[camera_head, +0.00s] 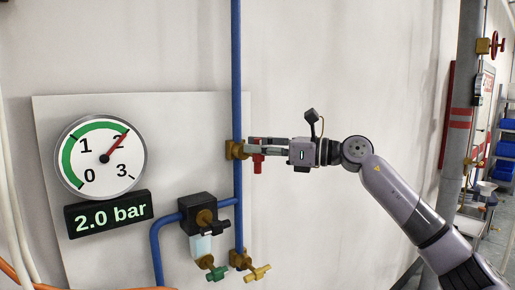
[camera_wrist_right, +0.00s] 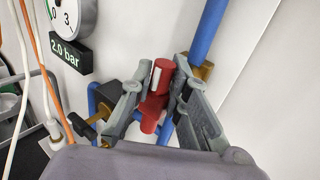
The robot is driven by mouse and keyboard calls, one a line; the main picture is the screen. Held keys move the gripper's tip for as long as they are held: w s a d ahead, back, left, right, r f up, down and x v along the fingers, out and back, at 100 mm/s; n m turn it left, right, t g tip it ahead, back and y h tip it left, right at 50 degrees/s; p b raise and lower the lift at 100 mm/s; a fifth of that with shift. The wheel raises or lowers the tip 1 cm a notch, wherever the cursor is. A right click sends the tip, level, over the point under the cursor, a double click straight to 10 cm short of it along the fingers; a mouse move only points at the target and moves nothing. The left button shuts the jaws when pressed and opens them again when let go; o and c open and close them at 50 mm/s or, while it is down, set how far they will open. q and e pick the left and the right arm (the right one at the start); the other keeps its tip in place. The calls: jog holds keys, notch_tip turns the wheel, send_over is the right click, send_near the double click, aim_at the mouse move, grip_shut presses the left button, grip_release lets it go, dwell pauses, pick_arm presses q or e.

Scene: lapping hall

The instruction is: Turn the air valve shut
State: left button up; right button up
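The air valve has a red handle (camera_head: 258,164) on a brass body (camera_head: 235,150) set in the upright blue pipe (camera_head: 237,80). My right gripper (camera_head: 262,146) reaches in from the right at the handle. In the right wrist view the red handle (camera_wrist_right: 160,85) stands between the two grey fingers (camera_wrist_right: 160,90), which are apart with narrow gaps beside it; whether either finger touches it is unclear. In the head view the handle's lower end shows below the fingers. The round gauge (camera_head: 101,157) points near 2, and the display (camera_head: 108,214) reads 2.0 bar. My left gripper is not in view.
Below the valve are a black filter unit (camera_head: 198,212), a green-handled tap (camera_head: 217,273) and a yellow-handled tap (camera_head: 257,273). Orange and white cables run at the left. A grey column (camera_head: 463,120) and shelves with blue bins (camera_head: 504,150) stand far right.

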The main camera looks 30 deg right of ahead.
grip_shut()
jog(key=shift+d+f+m+b, duration=0.1)
jog(key=shift+f+m+b, duration=0.1)
jog(key=shift+m+b, duration=0.45)
jog(key=shift+d+f+m+t+y+b, duration=0.15)
jog(key=shift+m+t+y+b, duration=0.35)
jog(key=shift+m+t+b, duration=0.55)
jog(key=shift+w+d+f+m+t+h+b, duration=0.1)
jog(key=shift+d+f+m+t+h+b, duration=0.2)
jog(key=shift+m+t+h, duration=2.25)
jog(key=shift+s+d+f+m+t+h+b, duration=0.1)
jog(key=shift+d+f+m+t+h+b, duration=0.4)
jog(key=shift+m, duration=4)
jog(key=shift+w+a+r+m+t+h+b, duration=0.15)
jog(key=shift+m+t+h, duration=1.4)
jog(key=shift+m, duration=2)
jog(key=shift+d+f+g+h, duration=0.1)
jog(key=shift+g+h, duration=0.25)
jog(key=shift+h, duration=0.15)
